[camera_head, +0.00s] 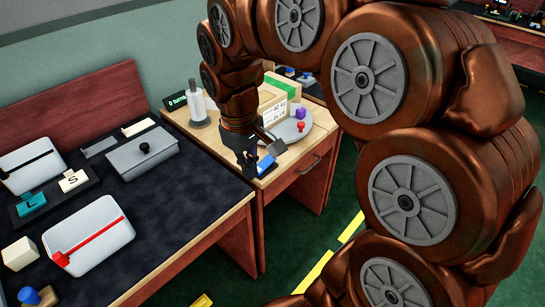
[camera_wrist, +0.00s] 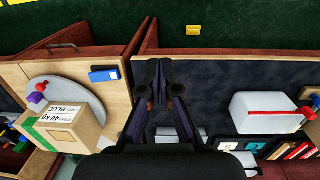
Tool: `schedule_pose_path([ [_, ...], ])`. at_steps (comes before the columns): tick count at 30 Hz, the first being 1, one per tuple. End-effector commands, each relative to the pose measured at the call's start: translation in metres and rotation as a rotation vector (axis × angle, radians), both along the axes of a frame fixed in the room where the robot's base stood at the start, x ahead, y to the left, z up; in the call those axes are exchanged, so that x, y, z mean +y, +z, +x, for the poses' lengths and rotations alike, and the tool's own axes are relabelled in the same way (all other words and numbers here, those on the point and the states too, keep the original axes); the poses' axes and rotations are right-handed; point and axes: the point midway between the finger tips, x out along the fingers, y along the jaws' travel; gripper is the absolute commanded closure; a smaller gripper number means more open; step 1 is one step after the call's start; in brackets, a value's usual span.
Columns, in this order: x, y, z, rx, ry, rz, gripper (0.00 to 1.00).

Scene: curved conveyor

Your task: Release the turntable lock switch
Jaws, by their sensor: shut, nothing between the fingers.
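The turntable is a grey disc (camera_head: 299,130) set in the light wooden table top; it also shows in the wrist view (camera_wrist: 82,92). A blue rectangular piece (camera_wrist: 104,75), which looks like the lock switch, lies flat near the turntable's edge. It shows in the head view (camera_head: 266,165) close beside my gripper (camera_head: 250,170). My gripper is shut and empty. Which way the switch is set is too small to tell.
A cardboard box (camera_wrist: 66,127) with green tape stands on the turntable, with small red and purple pieces (camera_wrist: 38,92) nearby.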

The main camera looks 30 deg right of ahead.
Motion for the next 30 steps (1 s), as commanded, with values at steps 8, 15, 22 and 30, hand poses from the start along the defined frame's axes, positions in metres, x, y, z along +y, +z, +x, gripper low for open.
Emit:
schedule_pose_path([
  [8, -0.054, -0.022, 0.093, -0.046, 0.039, -0.040, 1.00],
  [15, -0.114, -0.042, 0.156, -0.076, 0.031, -0.091, 1.00],
  [22, -0.155, -0.055, 0.182, -0.080, 0.015, -0.129, 1.00],
  [30, -0.164, -0.057, 0.187, -0.081, 0.010, -0.139, 1.00],
])
